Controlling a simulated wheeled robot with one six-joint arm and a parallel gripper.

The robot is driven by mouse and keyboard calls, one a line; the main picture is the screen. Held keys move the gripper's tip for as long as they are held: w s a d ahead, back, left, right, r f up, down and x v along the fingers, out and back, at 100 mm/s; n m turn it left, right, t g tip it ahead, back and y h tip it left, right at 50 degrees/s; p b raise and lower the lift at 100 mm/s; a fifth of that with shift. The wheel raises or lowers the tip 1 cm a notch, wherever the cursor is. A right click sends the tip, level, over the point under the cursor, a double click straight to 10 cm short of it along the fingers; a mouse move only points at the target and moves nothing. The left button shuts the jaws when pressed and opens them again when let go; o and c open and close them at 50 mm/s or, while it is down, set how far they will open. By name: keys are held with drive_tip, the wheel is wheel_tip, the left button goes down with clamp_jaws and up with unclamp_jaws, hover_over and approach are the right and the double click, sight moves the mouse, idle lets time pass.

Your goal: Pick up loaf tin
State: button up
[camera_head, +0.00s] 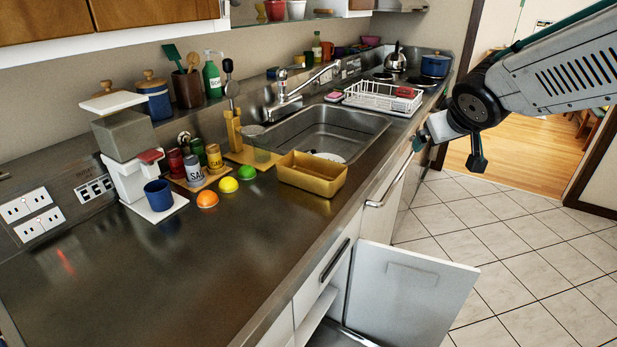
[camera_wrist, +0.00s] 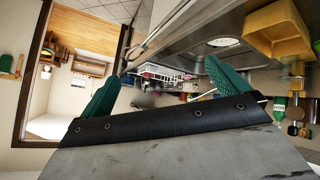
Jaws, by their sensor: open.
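The loaf tin (camera_head: 312,178) is a golden-yellow, open-topped rectangular tin. It stands upright on the steel counter, in front of the sink and near the front edge. It also shows in the upper right of the wrist view (camera_wrist: 278,32), where its far end is cut off by the frame. My gripper (camera_head: 447,152) is to the right of the tin, out past the counter's front edge and apart from it. Its green fingers (camera_wrist: 162,76) are spread wide with nothing between them.
A sink (camera_head: 318,135) lies behind the tin, with a white dish rack (camera_head: 383,97) beyond. An orange (camera_head: 207,199), a lemon (camera_head: 228,185) and a lime (camera_head: 247,173) lie left of it. A white cabinet door (camera_head: 410,295) hangs open below. The near counter is clear.

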drive_tip(key=w+a+f+n+t+y, duration=0.1)
drive_tip(key=w+a+n+y, duration=0.15)
drive_tip(key=w, duration=0.25)
drive_tip(key=w+a+f+n+t+y, duration=0.1)
drive_tip(key=w+a+f, duration=0.15)
drive_tip(key=w, duration=0.25)
drive_tip(key=n+g+y, duration=0.5)
drive_tip(key=n+y, duration=0.1)
drive_tip(key=y, duration=0.3)
approach(315, 165)
drive_tip(key=s+a, duration=0.3)
drive_tip(key=shift+s+r, duration=0.2)
drive_tip(key=shift+r, duration=0.2)
drive_tip(key=shift+m, duration=0.25)
drive_tip(key=x, duration=0.6)
drive_tip(key=shift+a, duration=0.1)
drive_tip(key=shift+r, duration=0.1)
drive_tip(key=c, duration=1)
